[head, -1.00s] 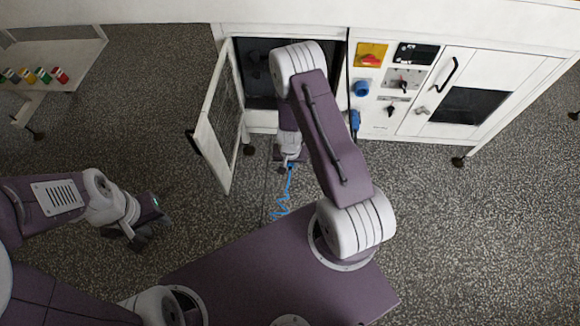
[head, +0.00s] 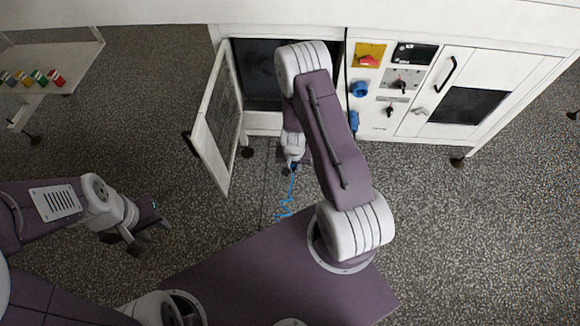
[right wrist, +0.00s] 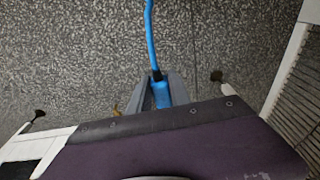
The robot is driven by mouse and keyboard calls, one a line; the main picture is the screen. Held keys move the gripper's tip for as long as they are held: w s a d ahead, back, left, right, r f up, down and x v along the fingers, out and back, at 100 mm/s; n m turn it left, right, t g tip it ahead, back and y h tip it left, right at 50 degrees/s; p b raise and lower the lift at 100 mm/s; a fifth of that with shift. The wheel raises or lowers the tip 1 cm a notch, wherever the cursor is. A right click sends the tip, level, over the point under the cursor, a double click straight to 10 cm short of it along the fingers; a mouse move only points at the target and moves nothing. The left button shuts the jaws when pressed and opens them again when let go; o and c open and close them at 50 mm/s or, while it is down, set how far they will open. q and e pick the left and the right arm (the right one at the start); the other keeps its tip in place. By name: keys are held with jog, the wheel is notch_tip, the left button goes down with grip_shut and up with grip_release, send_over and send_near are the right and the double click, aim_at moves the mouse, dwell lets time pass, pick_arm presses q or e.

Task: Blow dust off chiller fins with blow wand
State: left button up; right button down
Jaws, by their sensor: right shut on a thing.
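My right gripper (right wrist: 160,94) is shut on a blue blow wand (right wrist: 161,96), seen between its fingers in the right wrist view. A blue hose (right wrist: 151,35) runs from the wand; its coiled part shows in the head view (head: 284,213). In the head view my right arm hangs in front of the open cabinet (head: 284,121), with the right gripper low near the hose. The dark cabinet interior (head: 258,75) is partly hidden by my arm; I cannot make out single fins or dust. My left gripper (head: 148,237) is open and empty above the floor at the left.
A mesh-panelled door (head: 217,125) stands swung open left of the cabinet opening. Right of it are a panel with a red-on-yellow switch (head: 369,56), blue sockets (head: 359,88) and a closed door (head: 470,104). A side table (head: 70,75) with coloured blocks stands far left.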

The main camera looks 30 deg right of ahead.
jog(key=s+d+b, duration=0.3)
jog(key=s+d, duration=0.1)
jog(key=d, duration=0.3)
jog(key=shift+s+d+b, duration=0.3)
jog(key=shift+s+b, duration=0.1)
dwell(0.6)
dwell(0.5)
